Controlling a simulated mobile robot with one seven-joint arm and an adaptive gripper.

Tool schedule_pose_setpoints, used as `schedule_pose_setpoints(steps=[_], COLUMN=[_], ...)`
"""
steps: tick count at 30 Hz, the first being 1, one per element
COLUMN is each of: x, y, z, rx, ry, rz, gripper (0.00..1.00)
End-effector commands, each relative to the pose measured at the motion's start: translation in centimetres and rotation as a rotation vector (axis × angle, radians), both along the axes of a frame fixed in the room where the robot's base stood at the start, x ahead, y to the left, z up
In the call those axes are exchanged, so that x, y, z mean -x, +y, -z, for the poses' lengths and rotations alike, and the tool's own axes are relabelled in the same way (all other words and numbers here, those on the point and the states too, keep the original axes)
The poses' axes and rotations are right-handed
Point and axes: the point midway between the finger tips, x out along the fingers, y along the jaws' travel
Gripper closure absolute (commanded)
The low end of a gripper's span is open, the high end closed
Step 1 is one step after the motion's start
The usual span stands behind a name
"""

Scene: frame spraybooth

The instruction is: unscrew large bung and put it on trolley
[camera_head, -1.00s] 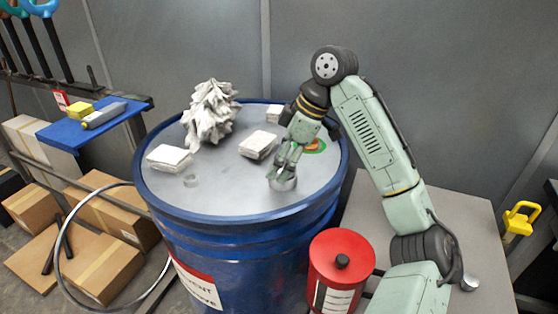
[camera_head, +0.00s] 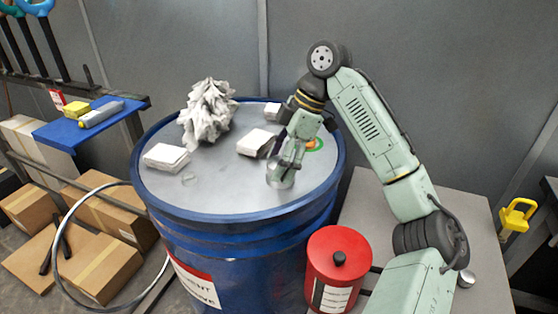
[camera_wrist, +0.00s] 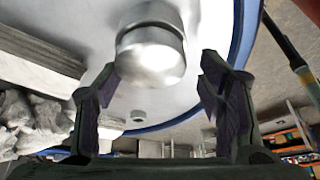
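The large bung (camera_head: 281,174) is a short silvery cylinder near the front right of the blue drum's grey lid (camera_head: 235,190). In the wrist view the bung (camera_wrist: 152,58) shows up close, between and just beyond my fingertips. My gripper (camera_wrist: 157,85) is open, with one dark finger on each side of the bung and a visible gap at the right. In the head view my gripper (camera_head: 286,163) comes down over the bung from behind. Whether the bung's base is seated is hard to tell. A grey-topped surface (camera_head: 365,205) right of the drum may be the trolley.
A smaller round fitting (camera_head: 189,179), white stacks (camera_head: 166,157) and a crumpled rag (camera_head: 207,112) lie on the lid. A red can (camera_head: 337,268) stands close to the drum's right front. A round metal piece (camera_head: 466,279) lies at the grey surface's right edge. Boxes (camera_head: 105,268) stand at left.

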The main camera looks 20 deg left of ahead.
Motion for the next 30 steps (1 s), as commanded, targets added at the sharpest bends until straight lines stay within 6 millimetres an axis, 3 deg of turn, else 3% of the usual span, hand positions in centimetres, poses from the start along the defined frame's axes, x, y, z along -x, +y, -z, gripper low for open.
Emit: schedule_pose_setpoints(steps=[5, 12, 30], x=[0.11, 0.12, -0.19], y=[0.08, 0.35, 0.80], z=[-0.08, -0.08, -0.11], rx=[-0.001, -0.003, -0.001], ry=[-0.001, -0.002, -0.004], rz=[0.034, 0.324, 0.820], gripper=[0.41, 0.41, 0.41])
